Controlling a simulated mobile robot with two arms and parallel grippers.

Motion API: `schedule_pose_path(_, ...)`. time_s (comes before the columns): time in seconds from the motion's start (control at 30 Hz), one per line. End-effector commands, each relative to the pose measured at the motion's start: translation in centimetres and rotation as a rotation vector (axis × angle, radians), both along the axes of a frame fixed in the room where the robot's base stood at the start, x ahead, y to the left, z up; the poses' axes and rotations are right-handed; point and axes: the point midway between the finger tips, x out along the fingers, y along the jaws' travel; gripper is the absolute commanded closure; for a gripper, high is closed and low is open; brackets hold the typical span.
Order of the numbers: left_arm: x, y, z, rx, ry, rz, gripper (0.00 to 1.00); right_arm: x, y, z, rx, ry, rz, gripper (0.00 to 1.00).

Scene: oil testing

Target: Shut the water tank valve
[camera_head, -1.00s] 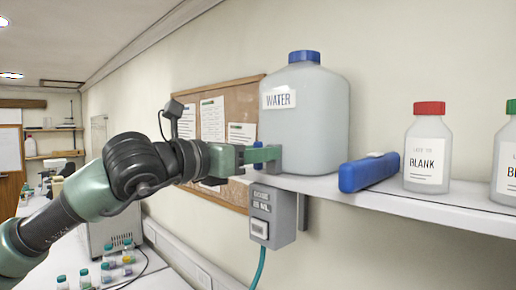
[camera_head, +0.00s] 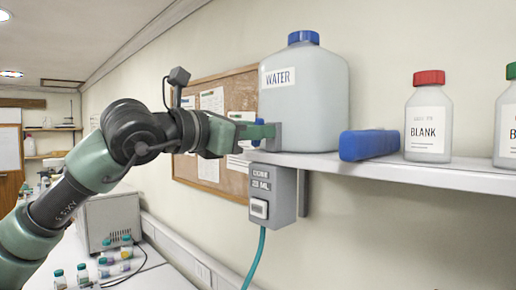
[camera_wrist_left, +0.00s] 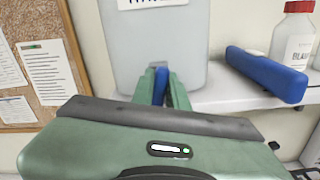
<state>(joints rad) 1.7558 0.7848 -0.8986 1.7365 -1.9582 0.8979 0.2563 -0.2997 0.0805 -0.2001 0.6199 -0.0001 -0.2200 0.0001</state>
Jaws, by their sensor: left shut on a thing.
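The water tank (camera_head: 318,100) is a large translucent jug with a blue cap and a WATER label, upright on the wall shelf. My left gripper (camera_head: 266,132) is at the tank's lower left side. In the left wrist view, its two green fingers are shut on the small blue valve handle (camera_wrist_left: 160,86), low on the tank's front. In the head view, a bit of the blue handle (camera_head: 259,121) shows above the fingers. The fingers hide most of the valve, so its exact position cannot be read. My right gripper is not in view.
A blue case (camera_head: 368,145) lies on the shelf (camera_head: 420,172) right of the tank, with a red-capped BLANK bottle (camera_head: 428,125) beyond it. A grey dosing box (camera_head: 272,192) with a teal hose hangs under the shelf. Small vials (camera_head: 105,265) stand on the lower bench.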

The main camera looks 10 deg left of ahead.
Motion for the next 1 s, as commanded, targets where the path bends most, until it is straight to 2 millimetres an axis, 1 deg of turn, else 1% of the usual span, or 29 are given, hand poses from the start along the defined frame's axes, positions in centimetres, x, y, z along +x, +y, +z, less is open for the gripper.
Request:
schedule_pose_path(0.03,-0.1,-0.1,-0.6,0.033,-0.026,-0.003,1.00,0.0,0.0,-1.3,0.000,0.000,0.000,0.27)
schedule_pose_path(0.3,-0.1,-0.2,-0.3,0.249,-0.167,0.000,1.00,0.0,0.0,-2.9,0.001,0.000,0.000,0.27)
schedule_pose_path(0.63,-0.2,-0.2,-0.2,0.511,-0.340,0.001,1.00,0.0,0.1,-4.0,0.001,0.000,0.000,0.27)
schedule_pose_path(1.0,-0.2,-0.4,-0.3,0.801,-0.532,0.001,1.00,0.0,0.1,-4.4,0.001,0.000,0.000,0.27)
